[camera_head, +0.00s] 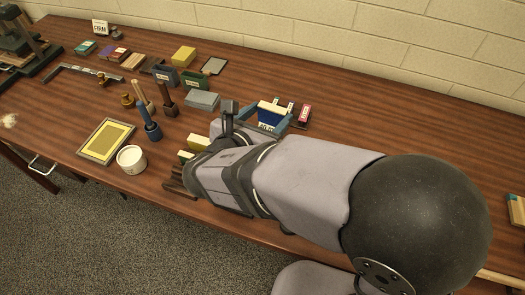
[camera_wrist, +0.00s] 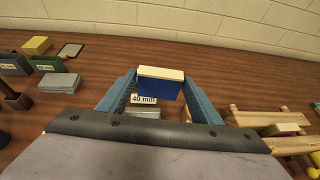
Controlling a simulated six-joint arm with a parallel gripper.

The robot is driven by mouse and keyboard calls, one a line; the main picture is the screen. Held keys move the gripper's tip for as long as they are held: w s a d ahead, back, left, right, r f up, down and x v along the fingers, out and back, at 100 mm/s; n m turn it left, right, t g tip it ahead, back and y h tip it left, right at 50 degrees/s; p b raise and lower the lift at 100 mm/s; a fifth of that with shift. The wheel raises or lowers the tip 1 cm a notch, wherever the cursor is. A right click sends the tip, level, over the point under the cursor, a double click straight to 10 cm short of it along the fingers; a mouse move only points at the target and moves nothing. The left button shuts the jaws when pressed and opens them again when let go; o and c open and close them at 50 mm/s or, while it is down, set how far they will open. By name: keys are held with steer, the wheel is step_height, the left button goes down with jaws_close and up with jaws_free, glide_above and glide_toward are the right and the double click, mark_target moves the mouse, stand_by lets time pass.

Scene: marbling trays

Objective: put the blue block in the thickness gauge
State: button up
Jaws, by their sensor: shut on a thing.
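My gripper (camera_wrist: 160,80) has two blue-grey fingers, shut on the blue block (camera_wrist: 160,89), which has a cream top. In the head view, the block (camera_head: 270,117) shows between the fingers, while my arm hides much of the gripper. Just below the block in the wrist view is a white "40 mm" label with a grey part under it. I take this for the thickness gauge (camera_wrist: 143,99); most of it is hidden by the block, fingers and palm. I cannot tell whether the block touches it.
A grey block (camera_head: 202,100), labelled bins (camera_head: 195,82) and a yellow block (camera_head: 183,56) stand to the left. A red box (camera_head: 305,115) is close on the right. A wooden rack (camera_wrist: 265,118) shows right of my gripper. The wall is behind.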

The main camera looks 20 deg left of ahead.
mark_target(262, 118)
steer(key=shift+s+a+f+n+y, duration=0.2)
steer(key=shift+a+f+n+y, duration=0.4)
steer(key=shift+f, duration=0.3)
steer(key=shift+s+a+f, duration=0.1)
steer(key=shift+a+f, duration=0.15)
steer(key=shift+a, duration=0.2)
steer(key=shift+f, duration=4.95)
steer(key=shift+f, duration=0.2)
steer(key=o, duration=1.1)
steer(key=shift+c, duration=0.2)
steer(key=shift+r, duration=0.15)
